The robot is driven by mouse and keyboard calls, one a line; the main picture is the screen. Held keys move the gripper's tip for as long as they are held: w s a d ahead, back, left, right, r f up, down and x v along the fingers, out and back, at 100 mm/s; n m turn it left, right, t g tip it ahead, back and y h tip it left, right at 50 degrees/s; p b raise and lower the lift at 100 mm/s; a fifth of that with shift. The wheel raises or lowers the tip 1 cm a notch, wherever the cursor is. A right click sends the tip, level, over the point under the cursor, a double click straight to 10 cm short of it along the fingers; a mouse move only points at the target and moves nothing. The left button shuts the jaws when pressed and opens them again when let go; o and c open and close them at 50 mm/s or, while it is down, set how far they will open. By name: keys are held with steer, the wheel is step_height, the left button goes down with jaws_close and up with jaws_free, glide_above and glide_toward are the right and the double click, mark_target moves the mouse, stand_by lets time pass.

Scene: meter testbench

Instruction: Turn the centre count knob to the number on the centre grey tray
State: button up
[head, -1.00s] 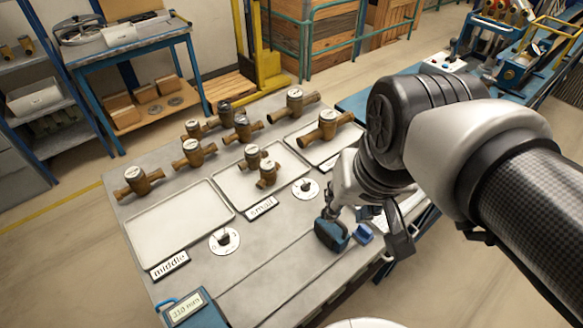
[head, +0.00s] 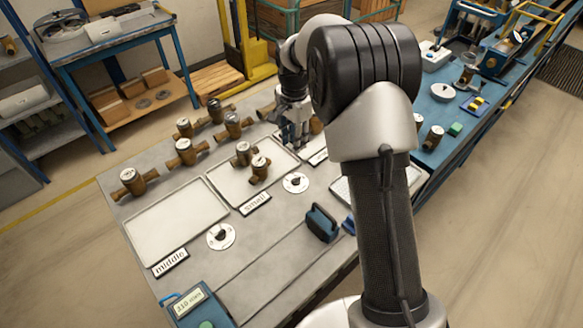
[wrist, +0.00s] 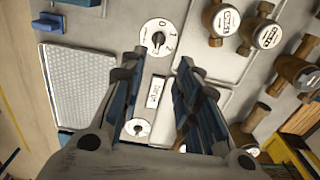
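The centre grey tray (head: 222,183), with the "small" label, bears two brass meters (head: 243,153) (head: 260,168). The centre count knob (head: 295,182) is a white dial with a dark knob at that tray's front right. In the wrist view, the same dial (wrist: 158,38) shows digits 0, 1 and 2 beside the dark knob; I cannot tell surely which digit it points to. My gripper (head: 297,140) hangs over the right tray, behind and apart from the centre knob. In the wrist view its fingers (wrist: 155,75) are spread apart, empty.
The left tray (head: 165,222) is empty, with another knob (head: 221,236). A third dial (wrist: 136,128) lies low between my fingers in the wrist view. Several meters stand behind the trays.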

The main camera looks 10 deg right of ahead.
mark_target(294, 180)
step_height(294, 180, down, 18)
steer(key=b, duration=0.3)
steer(key=shift+r, duration=0.2)
jaws_close()
stand_by(0.3)
